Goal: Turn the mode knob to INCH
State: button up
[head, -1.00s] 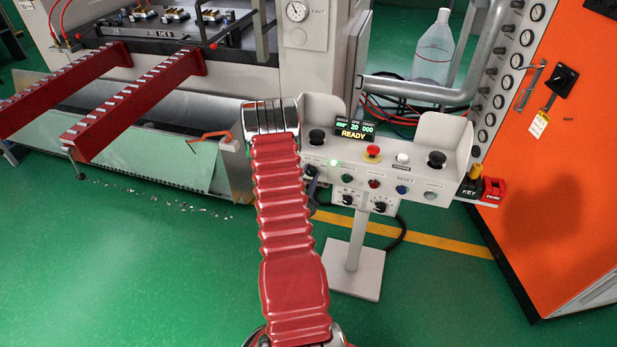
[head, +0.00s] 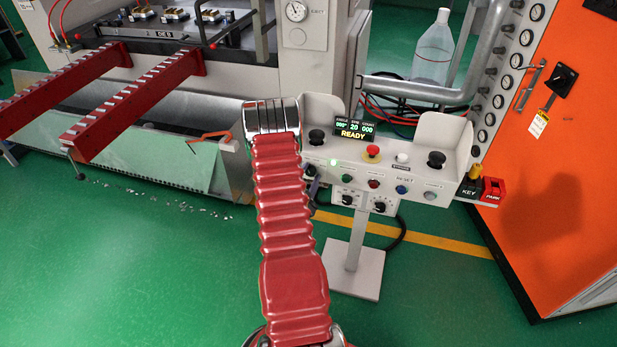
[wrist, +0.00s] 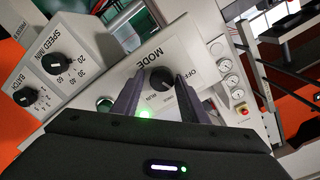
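The mode knob (wrist: 161,79) is a round black knob on a pale plate marked MODE in the wrist view. RUN and OFF can be read beside it; I cannot make out an INCH mark, and its pointer is too small to read surely. My gripper (wrist: 161,76) is open, with one dark finger on each side of the knob. The fingertips are close to its sides, and I cannot tell whether they touch it. In the head view the fingers (head: 313,184) show only partly at the console's left end, and the mode knob is hidden there.
The speed knob (wrist: 55,63) and batch knob (wrist: 25,97) are close by. An orange cabinet (head: 570,170) stands at the right.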

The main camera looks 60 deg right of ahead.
jog(key=shift+o, duration=0.9)
jog(key=shift+w, duration=0.1)
jog(key=shift+a, duration=0.15)
jog(key=shift+a, duration=0.25)
jog(key=s+a, duration=0.1)
jog(key=a, duration=1.2)
jog(key=shift+s, duration=0.4)
jog(key=shift+r, duration=0.1)
